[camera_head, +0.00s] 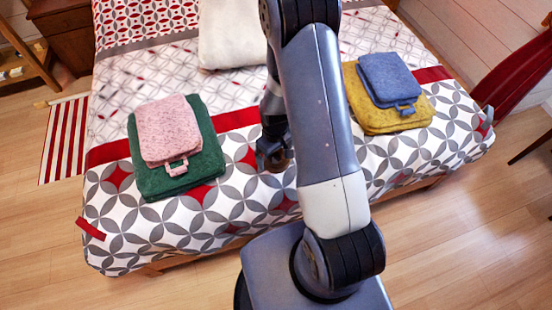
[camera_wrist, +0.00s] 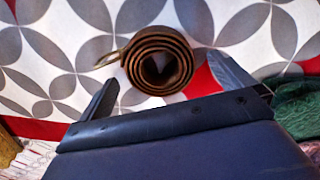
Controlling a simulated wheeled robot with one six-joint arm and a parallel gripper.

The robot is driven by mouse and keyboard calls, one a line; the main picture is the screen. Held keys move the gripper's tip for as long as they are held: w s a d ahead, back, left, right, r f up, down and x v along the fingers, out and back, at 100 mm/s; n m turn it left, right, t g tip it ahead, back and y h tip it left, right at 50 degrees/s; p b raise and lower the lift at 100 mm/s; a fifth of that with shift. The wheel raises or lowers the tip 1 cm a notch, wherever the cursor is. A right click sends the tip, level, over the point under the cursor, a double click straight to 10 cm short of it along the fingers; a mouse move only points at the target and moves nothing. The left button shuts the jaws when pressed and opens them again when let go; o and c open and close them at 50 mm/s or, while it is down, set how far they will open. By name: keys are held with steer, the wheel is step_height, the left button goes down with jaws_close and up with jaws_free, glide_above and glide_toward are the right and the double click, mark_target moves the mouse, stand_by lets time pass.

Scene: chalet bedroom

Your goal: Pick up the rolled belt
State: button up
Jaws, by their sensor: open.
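The rolled belt (camera_wrist: 158,62) is a brown leather coil with a metal buckle at its left side in the wrist view. It rests on the patterned bedspread. My open gripper (camera_wrist: 163,72) has one finger on each side of the coil, with visible gaps; I cannot tell how far above the bed the fingertips are. In the head view my gripper (camera_head: 271,155) is low over the bed between the two towel stacks. A small brown patch of the belt (camera_head: 284,160) shows beside it, the rest hidden by my gripper and arm.
A pink towel (camera_head: 168,128) lies on a green towel (camera_head: 205,170) left of my arm. A blue towel (camera_head: 390,78) lies on a yellow towel (camera_head: 418,114) to the right. A white folded cloth (camera_head: 230,35) lies farther back. Bare bedspread (camera_head: 140,235) shows at the front left.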

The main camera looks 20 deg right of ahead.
steer(key=shift+f, duration=1.45)
steer(key=shift+c, duration=0.4)
steer(key=c, duration=1)
steer(key=shift+r, duration=0.1)
